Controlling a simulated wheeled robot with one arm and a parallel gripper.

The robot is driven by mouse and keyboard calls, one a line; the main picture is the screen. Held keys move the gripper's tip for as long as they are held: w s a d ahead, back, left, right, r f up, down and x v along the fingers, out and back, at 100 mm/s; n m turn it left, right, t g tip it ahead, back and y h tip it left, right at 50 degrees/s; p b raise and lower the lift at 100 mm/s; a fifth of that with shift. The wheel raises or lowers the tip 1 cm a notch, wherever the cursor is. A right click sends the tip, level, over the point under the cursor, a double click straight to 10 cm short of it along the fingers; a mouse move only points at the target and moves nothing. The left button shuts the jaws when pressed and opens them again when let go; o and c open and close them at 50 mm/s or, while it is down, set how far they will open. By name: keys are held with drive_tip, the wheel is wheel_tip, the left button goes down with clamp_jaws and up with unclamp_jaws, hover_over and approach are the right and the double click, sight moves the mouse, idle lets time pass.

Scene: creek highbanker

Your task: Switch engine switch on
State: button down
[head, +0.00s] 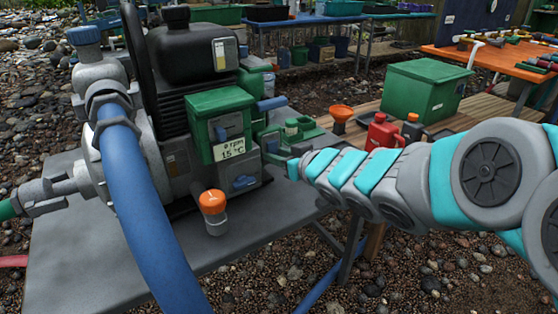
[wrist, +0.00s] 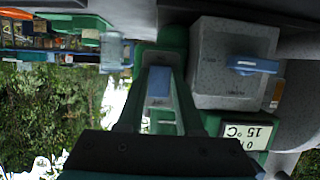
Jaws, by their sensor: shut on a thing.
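The engine (head: 185,90) stands on a grey table, with a green box (head: 218,105) whose display (head: 232,148) reads 0 rpm and 15 °C. Below the display, a grey box (head: 262,182) carries a blue lever (head: 243,182). In the wrist view, the picture is upside down and this blue lever (wrist: 252,66) lies right of my gripper, apart from it. My gripper (head: 283,137) is at the engine's right side. In the wrist view, my green-edged fingers (wrist: 160,98) are shut around a small blue part (wrist: 158,80). I cannot tell whether this part is the engine switch.
A thick blue hose (head: 140,215) crosses in front of the engine. An orange-topped cup (head: 213,212) stands close below the grey box. A red can (head: 382,135), an orange funnel (head: 341,113) and a green crate (head: 420,90) stand on planks behind my arm.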

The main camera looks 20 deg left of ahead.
drive_tip(key=y+b, duration=0.1)
drive_tip(key=b, duration=0.1)
drive_tip(key=t+y+b, duration=0.1)
drive_tip(key=b, duration=0.1)
drive_tip(key=shift+f+t, duration=0.3)
drive_tip(key=shift+f, duration=0.1)
drive_tip(key=c, duration=0.6)
unclamp_jaws()
drive_tip(key=shift+o, duration=0.2)
drive_tip(key=shift+r, duration=0.1)
